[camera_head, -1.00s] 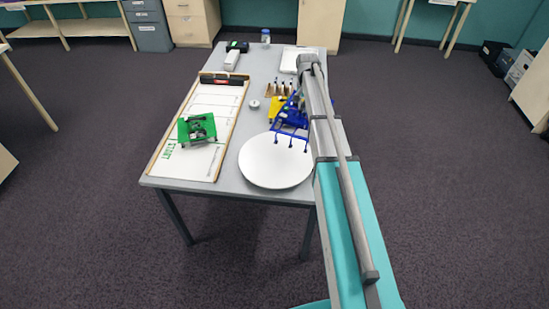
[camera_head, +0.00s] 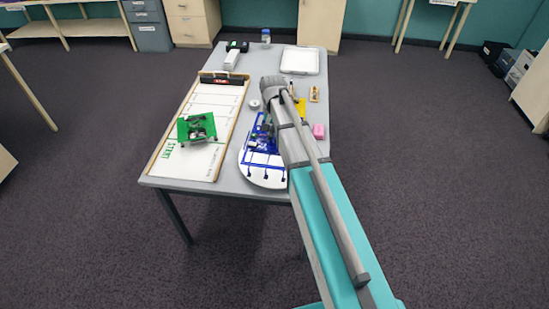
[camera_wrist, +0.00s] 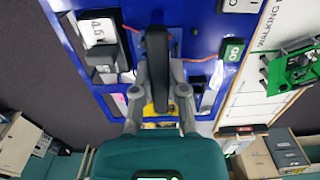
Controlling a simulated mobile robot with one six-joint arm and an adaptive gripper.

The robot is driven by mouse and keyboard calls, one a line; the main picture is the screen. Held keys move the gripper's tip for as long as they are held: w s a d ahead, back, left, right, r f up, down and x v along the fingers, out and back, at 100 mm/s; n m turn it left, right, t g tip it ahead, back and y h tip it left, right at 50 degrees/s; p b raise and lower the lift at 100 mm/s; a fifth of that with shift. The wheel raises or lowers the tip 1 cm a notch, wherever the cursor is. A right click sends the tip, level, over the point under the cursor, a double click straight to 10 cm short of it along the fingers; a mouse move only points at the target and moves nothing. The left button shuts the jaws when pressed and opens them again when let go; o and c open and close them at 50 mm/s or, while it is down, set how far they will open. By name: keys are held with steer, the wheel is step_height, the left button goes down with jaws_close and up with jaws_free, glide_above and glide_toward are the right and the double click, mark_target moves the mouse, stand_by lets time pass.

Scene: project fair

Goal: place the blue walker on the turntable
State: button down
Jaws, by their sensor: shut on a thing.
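The blue walker (camera_head: 259,152) is a blue frame with thin legs, and it is over the white round turntable (camera_head: 258,184) at the table's near right corner. In the wrist view its blue plate (camera_wrist: 205,45) fills the middle, with a small display and an OO label on it. My gripper (camera_wrist: 157,98) is shut on the blue walker. In the head view my arm hides the gripper's fingers and part of the walker's right side. I cannot tell whether the walker's feet touch the turntable.
A green walker (camera_head: 196,127) stands on the walking track (camera_head: 206,163) at left. A tape roll (camera_head: 254,105) lies behind the blue walker. A pink block (camera_head: 318,131) and a wooden piece (camera_head: 314,94) lie right of my arm. A white tray (camera_head: 300,60) is at the back.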

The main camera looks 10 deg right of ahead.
mark_target(266, 146)
steer(key=shift+n, duration=0.4)
steer(key=s+a, duration=0.3)
steer(key=shift+s+a+f, duration=0.1)
steer(key=shift+s+f, duration=0.05)
steer(key=shift+s, duration=0.15)
steer(key=w+d+f+b, duration=0.1)
steer(key=w, duration=0.1)
steer(key=w+d+f+b, duration=0.1)
steer(key=w+b, duration=0.1)
steer(key=w, duration=0.1)
steer(key=w+d+f+b, duration=0.1)
steer(key=w+f, duration=0.1)
steer(key=shift+w+d, duration=0.4)
steer(key=w+d+f+b, duration=0.2)
steer(key=w+f+b, duration=0.2)
steer(key=f+b, duration=0.1)
steer(key=shift+d, duration=0.15)
steer(key=shift+f, duration=0.1)
